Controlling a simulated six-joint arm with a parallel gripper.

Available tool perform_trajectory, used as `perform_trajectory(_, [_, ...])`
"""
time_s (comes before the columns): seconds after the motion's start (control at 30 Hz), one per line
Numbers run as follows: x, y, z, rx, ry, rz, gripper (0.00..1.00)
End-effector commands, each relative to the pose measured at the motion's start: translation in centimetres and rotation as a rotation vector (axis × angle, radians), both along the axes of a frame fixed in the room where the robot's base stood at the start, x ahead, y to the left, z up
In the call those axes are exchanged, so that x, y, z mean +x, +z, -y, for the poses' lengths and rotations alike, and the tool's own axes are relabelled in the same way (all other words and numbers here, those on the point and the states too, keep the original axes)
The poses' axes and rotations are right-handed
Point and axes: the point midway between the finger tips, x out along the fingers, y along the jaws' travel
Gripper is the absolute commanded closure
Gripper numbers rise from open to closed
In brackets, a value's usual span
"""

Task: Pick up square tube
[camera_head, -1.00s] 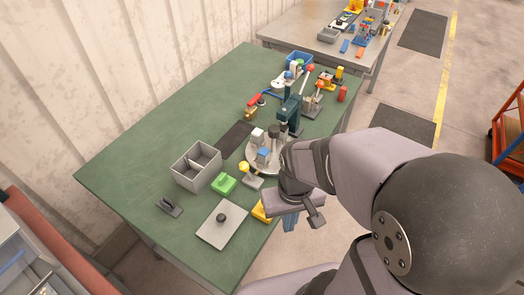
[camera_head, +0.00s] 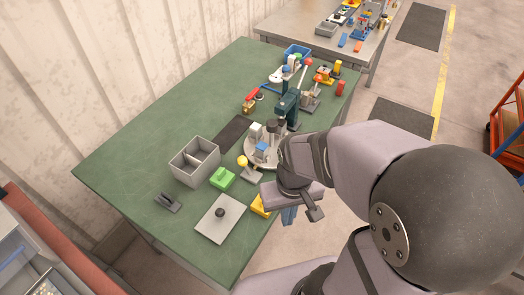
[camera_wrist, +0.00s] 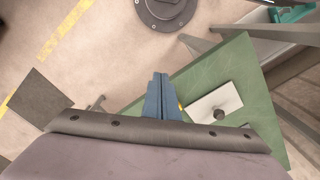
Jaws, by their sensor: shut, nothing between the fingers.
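My gripper (camera_head: 289,216) has blue fingers and hangs beside the near right edge of the green table, below the grey wrist. In the wrist view its fingers (camera_wrist: 163,98) are pressed together with nothing between them. I cannot single out a square tube with certainty in either view. A round plate (camera_head: 253,158) carries small white and blue blocks, partly hidden by my arm. A yellow piece (camera_head: 260,205) lies at the table edge, partly behind my wrist.
The green table (camera_head: 130,150) holds a grey divided bin (camera_head: 180,172), a green block (camera_head: 222,177), a grey plate with a knob (camera_head: 215,232) and a dark clamp-like piece (camera_head: 168,203). A teal press (camera_head: 289,103) and several tools stand farther back. The left table end is bare.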

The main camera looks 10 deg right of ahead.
Motion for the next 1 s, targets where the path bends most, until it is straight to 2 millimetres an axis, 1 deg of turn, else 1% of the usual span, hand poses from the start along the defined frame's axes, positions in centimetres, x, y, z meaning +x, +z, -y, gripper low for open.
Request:
perform_trajectory(0.03, [0.0, 0.0, 0.0, 0.0, 0.0, 0.0, 0.95])
perform_trajectory(0.07, [0.0, 0.0, 0.0, 0.0, 0.0, 0.0, 0.88])
perform_trajectory(0.1, [0.0, 0.0, 0.0, 0.0, 0.0, 0.0, 0.79])
perform_trajectory(0.17, [0.0, 0.0, 0.0, 0.0, 0.0, 0.0, 0.64])
perform_trajectory(0.2, [0.0, 0.0, 0.0, 0.0, 0.0, 0.0, 0.55])
perform_trajectory(0.23, [0.0, 0.0, 0.0, 0.0, 0.0, 0.0, 0.53])
perform_trajectory(0.53, [0.1, 0.0, 0.0, 0.0, -0.003, 0.0, 0.53])
perform_trajectory(0.67, [1.3, 0.4, 0.0, 0.0, -0.028, 0.0, 0.53])
perform_trajectory(0.77, [3.3, 1.0, 0.0, 0.0, -0.078, 0.001, 0.53])
perform_trajectory(0.87, [6.2, 1.8, 0.0, 0.0, -0.153, 0.0, 0.53])
perform_trajectory(0.97, [9.9, 2.5, 0.0, 0.0, -0.249, -0.001, 0.53])
perform_trajectory(1.0, [11.4, 2.8, 0.1, 0.0, -0.291, -0.002, 0.53])
